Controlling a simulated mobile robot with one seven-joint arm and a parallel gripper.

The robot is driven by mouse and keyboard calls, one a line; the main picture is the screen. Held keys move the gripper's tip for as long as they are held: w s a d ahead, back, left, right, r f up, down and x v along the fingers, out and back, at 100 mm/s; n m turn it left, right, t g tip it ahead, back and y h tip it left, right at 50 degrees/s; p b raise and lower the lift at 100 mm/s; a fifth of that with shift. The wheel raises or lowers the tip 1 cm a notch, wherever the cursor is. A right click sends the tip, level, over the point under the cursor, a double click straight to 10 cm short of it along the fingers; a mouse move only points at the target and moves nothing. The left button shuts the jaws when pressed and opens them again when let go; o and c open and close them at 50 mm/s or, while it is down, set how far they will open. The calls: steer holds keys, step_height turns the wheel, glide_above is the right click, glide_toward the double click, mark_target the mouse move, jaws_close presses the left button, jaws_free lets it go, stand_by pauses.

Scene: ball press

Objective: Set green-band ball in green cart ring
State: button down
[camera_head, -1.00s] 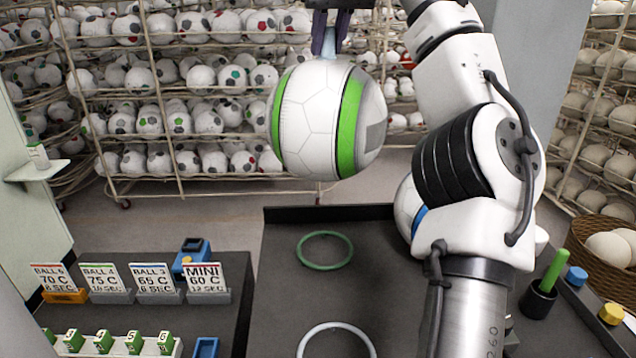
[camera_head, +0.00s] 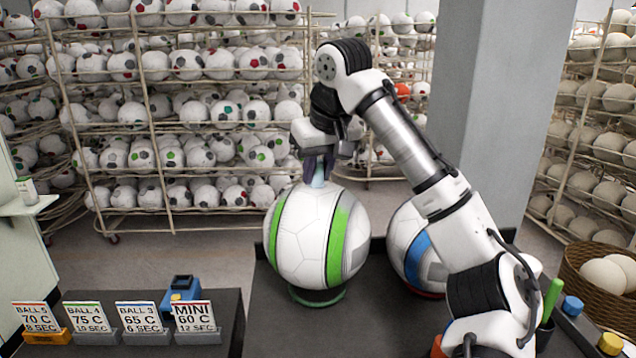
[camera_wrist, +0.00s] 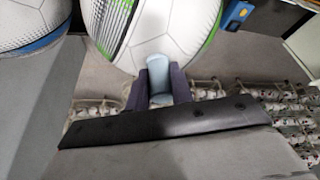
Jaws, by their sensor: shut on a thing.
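The green-band ball (camera_head: 305,245) is white with two green bands. In the head view it sits over the green cart ring (camera_head: 318,298), whose front rim shows beneath it; whether its weight rests on the ring I cannot tell. My gripper (camera_head: 318,172) is above the ball, shut on a pale blue tab at the ball's top. In the wrist view the gripper (camera_wrist: 158,85) has its dark fingers closed around this tab, and the ball (camera_wrist: 150,35) fills the upper middle.
A blue-band ball (camera_head: 412,250) stands on the cart just right of the green-band ball, behind my arm. Number cards (camera_head: 118,318) and a blue device (camera_head: 182,290) are on the left table. A wicker basket (camera_head: 590,275) stands at the right. Ball racks line the back.

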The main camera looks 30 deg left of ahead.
steer(key=shift+f, duration=1.5)
steer(key=shift+f, duration=0.15)
steer(key=c, duration=1.2)
jaws_free()
steer(key=shift+c, duration=0.2)
steer(key=b+v, duration=0.1)
steer(key=v, duration=1.1)
steer(key=shift+r+b, duration=0.25)
steer(key=shift+b, duration=0.15)
steer(key=shift+a, duration=0.1)
